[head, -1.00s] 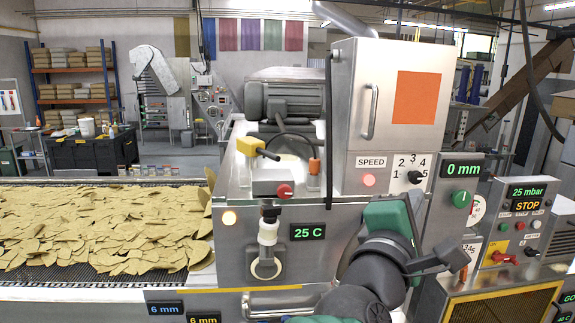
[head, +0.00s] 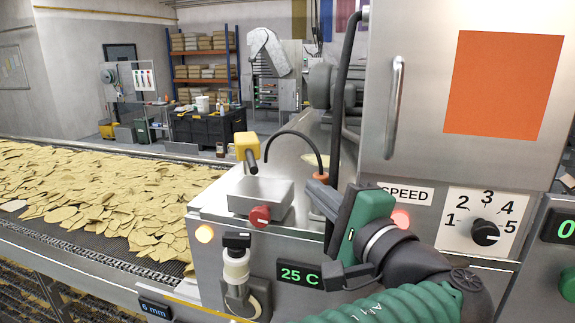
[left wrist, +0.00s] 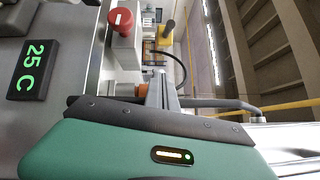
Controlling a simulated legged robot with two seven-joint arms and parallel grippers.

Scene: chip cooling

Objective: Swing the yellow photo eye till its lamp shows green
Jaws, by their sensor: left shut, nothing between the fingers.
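The yellow photo eye (head: 247,147) stands at the back edge of the steel housing, behind a grey box with a red knob. A dark barrel sticks out from its lower side. It also shows in the left wrist view (left wrist: 166,30), small and turned sideways. I cannot make out a lit lamp on it in either view. My left gripper (head: 318,188) is shut and empty, to the right of the photo eye and nearer to me, apart from it. Its fingers show in the left wrist view (left wrist: 162,88). My right gripper is not in view.
The grey box (head: 262,196) with its red knob (head: 260,216) stands in front of the photo eye. A black cable (head: 295,134) arches between the eye and my gripper. A tall steel cabinet (head: 430,90) is at right. The conveyor (head: 110,265) with chips runs at left.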

